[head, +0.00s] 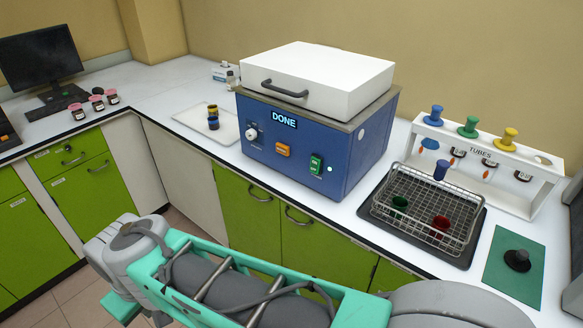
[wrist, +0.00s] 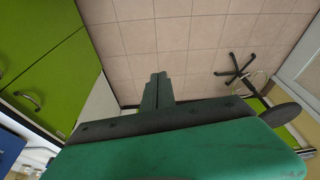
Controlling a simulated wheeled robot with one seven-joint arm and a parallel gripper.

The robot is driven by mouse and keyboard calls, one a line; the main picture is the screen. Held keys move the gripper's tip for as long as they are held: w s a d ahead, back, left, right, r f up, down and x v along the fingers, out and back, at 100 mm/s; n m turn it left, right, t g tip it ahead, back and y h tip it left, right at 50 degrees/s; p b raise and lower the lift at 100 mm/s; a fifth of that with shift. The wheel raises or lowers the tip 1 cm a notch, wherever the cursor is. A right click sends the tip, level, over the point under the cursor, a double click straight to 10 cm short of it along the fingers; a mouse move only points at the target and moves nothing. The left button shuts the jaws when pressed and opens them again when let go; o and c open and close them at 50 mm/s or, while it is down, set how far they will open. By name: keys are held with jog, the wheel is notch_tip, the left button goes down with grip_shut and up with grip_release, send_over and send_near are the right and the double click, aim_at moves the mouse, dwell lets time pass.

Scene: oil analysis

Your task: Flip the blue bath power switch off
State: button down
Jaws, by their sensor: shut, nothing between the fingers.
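The blue bath (head: 300,150) stands on the white counter with its white lid (head: 318,72) closed and its display (head: 284,120) reading "DONE". On its front are a white knob (head: 251,134), an orange switch (head: 283,149) and a green switch (head: 316,163), with a small pale light (head: 330,169) beside the green one. Labels by the switches are too small to read. My gripper (wrist: 157,78) is shut and empty in the wrist view, over the tiled floor and apart from the bath. A blue piece, likely the bath, shows at that view's left edge.
Right of the bath, a wire basket (head: 399,209) holds coloured plugs on a dark tray, before a white tube rack (head: 480,153). A black-handled item (head: 517,260) sits on a green mat. Green cabinets (head: 250,208) lie below the counter. A wheeled stand (wrist: 237,68) is on the floor.

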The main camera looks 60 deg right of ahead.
aim_at(315, 170)
jog(key=w+d+f+m+h+b, duration=0.15)
jog(key=d+m+h, duration=0.25)
jog(key=d+m, duration=0.65)
jog(key=w+d+f+m+h+b, duration=0.1)
jog(key=d+f+m+h+b, duration=0.15)
jog(key=d+m, duration=0.75)
jog(key=s+d+r+m+g+h+b, duration=0.1)
jog(key=s+d+r+m+g+h, duration=0.1)
jog(key=s+d+r+m+h, duration=0.2)
jog(key=s+d+r+m+g+h+b, duration=0.1)
jog(key=s+d+r+m+g+h, duration=0.2)
jog(key=d+m, duration=0.7)
jog(key=s+r+m+h, duration=0.2)
jog(key=s+m, duration=0.1)
jog(key=shift+d+r+g+b, duration=0.2)
jog(key=shift+d+g+b, duration=0.05)
jog(key=shift+g+b, duration=0.1)
jog(key=shift+s+m, duration=0.15)
jog(key=shift+m, duration=0.1)
jog(key=p+x, duration=0.3)
jog(key=x, duration=1.1)
